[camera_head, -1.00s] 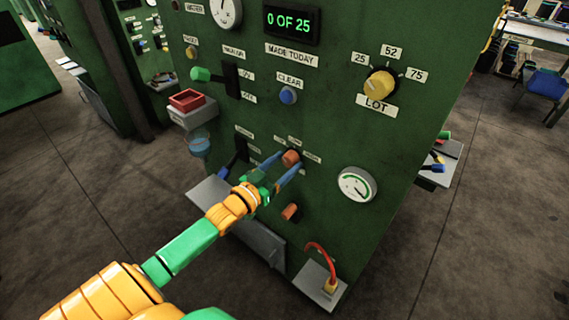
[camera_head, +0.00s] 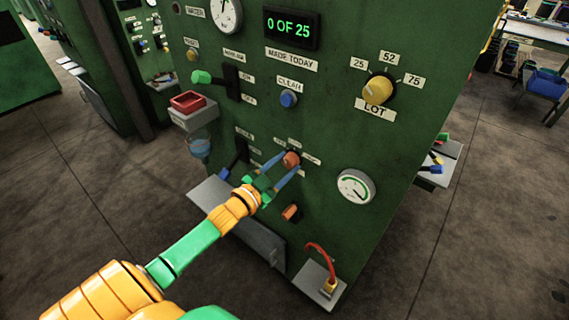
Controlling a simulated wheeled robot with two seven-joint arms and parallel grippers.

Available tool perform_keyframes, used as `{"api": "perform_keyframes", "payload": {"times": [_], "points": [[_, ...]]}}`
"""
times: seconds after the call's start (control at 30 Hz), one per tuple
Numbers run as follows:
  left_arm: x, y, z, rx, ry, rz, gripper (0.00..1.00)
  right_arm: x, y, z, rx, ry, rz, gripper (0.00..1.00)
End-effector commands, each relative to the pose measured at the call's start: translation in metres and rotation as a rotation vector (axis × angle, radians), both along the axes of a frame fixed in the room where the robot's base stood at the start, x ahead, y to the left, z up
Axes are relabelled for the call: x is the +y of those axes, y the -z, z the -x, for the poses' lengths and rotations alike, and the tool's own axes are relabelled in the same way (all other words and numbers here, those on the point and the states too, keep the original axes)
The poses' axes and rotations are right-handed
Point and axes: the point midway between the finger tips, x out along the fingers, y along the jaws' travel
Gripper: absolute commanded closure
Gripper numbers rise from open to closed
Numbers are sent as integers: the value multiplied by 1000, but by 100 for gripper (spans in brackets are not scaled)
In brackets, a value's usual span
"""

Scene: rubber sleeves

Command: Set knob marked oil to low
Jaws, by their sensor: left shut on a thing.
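An orange-red knob (camera_head: 291,159) sits on the green machine panel, with small white labels around its top that are too small and partly covered to read. My left gripper (camera_head: 286,164) reaches up to it from the lower left, its two blue fingers shut on the knob, one on each side. Which way the knob points cannot be told. My right gripper is not in view.
A second orange knob (camera_head: 291,213) sits just below, and a white gauge (camera_head: 356,187) is to the right. A lever with a blue end (camera_head: 224,172) is at left. A red hose (camera_head: 323,254) stands on a small shelf below.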

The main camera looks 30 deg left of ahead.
Motion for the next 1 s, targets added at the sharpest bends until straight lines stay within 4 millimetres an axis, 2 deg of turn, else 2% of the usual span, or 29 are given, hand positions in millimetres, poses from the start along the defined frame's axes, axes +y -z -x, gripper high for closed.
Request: {"api": "perform_keyframes", "payload": {"times": [0.5,1.0], "points": [[0,0,0,-28,-1,-368,100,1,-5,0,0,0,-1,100],[0,1,0,-36,0,-471,100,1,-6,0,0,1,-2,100]]}}
